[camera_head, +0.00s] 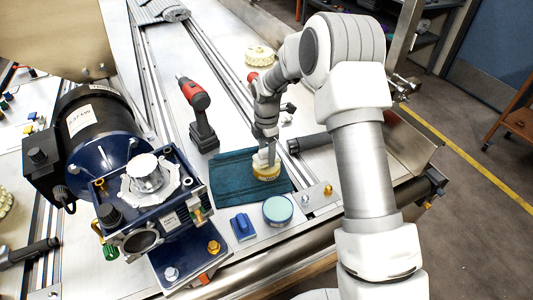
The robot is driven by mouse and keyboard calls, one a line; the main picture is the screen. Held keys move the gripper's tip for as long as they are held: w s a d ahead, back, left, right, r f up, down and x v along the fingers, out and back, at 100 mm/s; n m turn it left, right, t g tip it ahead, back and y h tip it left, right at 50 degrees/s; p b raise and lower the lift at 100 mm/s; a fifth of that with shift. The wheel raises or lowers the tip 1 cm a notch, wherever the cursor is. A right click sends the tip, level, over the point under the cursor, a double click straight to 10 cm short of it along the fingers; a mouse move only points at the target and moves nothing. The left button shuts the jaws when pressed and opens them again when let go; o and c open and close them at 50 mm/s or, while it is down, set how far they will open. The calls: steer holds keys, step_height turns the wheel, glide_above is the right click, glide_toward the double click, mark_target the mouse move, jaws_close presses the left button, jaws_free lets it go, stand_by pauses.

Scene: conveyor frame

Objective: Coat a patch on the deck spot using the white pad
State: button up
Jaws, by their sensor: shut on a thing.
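My gripper (265,158) points down over the dark teal cloth (228,180), shut on a small round cream-yellow piece (267,173), which I take to be the white pad. The piece is at the cloth's right part; I cannot tell whether it touches the cloth. My fingers hide its top. No marked deck spot can be told apart on the pale deck (235,125). A round tin with a light teal top (278,209) and a blue block (243,226) stand in front of the cloth.
A red and black cordless drill (200,115) stands behind the cloth. A black motor with a blue gearbox (100,130) fills the left. A cream toothed wheel (260,56) lies farther back. A dark cylinder (310,142) lies right of my gripper.

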mark_target(267, 149)
steer(key=shift+r+p, duration=1.4)
steer(key=shift+r, duration=1)
steer(key=shift+s+d+r+m, duration=0.1)
steer(key=shift+s+d+m, duration=0.25)
steer(key=shift+m, duration=0.35)
steer(key=s+d+r+m, duration=0.1)
steer(key=s+d+m, duration=0.4)
steer(key=m, duration=0.5)
steer(key=s+d+r+m+p, duration=0.1)
steer(key=s+d+m, duration=0.4)
steer(key=m, duration=0.6)
steer(key=shift+s+d+r, duration=0.15)
steer(key=shift+s+d, duration=0.15)
steer(key=shift+s, duration=0.4)
